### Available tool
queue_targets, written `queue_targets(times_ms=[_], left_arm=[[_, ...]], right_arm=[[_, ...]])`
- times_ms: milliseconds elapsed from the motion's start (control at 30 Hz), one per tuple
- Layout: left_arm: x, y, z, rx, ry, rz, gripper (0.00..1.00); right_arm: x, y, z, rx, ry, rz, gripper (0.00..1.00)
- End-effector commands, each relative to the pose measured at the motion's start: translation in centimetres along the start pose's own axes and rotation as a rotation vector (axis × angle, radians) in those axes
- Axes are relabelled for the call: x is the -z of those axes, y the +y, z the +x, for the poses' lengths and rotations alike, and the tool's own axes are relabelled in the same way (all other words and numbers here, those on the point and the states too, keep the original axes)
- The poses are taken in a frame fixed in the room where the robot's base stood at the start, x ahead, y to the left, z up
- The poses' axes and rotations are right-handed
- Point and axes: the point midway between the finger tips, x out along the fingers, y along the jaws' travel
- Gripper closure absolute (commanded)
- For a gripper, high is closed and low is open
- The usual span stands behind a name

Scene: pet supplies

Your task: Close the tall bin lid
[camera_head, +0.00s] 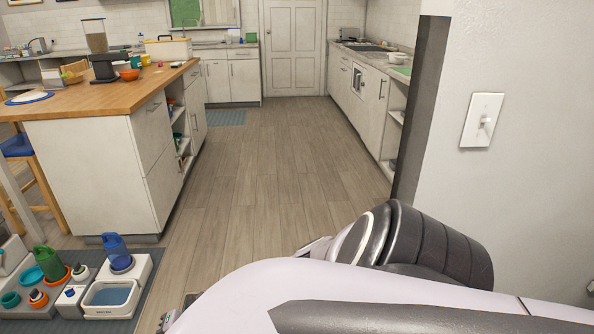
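I cannot make out a tall bin or its lid in the head view. One of my arms crosses the lower right of the picture, with a white link and a dark ribbed joint, and covers much of the floor there. Small grey parts show past the arm's edge, but no fingers can be made out clearly. I cannot tell whether my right gripper is open or shut. My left gripper does not show.
A wood-topped island (55,108) stands at left, with a blue stool (18,146) beside it. Pet bowls and bottles sit on a grey mat (160,285) at lower left. A wall with a switch (482,120) is close at right. The floor (265,170) between is clear.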

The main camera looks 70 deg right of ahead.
Motion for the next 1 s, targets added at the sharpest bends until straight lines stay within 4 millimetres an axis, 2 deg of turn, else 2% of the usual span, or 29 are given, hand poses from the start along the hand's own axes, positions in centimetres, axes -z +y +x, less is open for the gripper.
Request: queue_targets(times_ms=[700, 1000], left_arm=[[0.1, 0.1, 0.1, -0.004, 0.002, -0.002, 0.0], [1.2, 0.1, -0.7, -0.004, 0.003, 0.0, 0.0]], right_arm=[[0.0, -0.6, 0.3, -0.001, 0.0, 0.001, 1.0], [-0.2, 0.5, -0.6, -0.001, 0.0, 0.001, 1.0]])
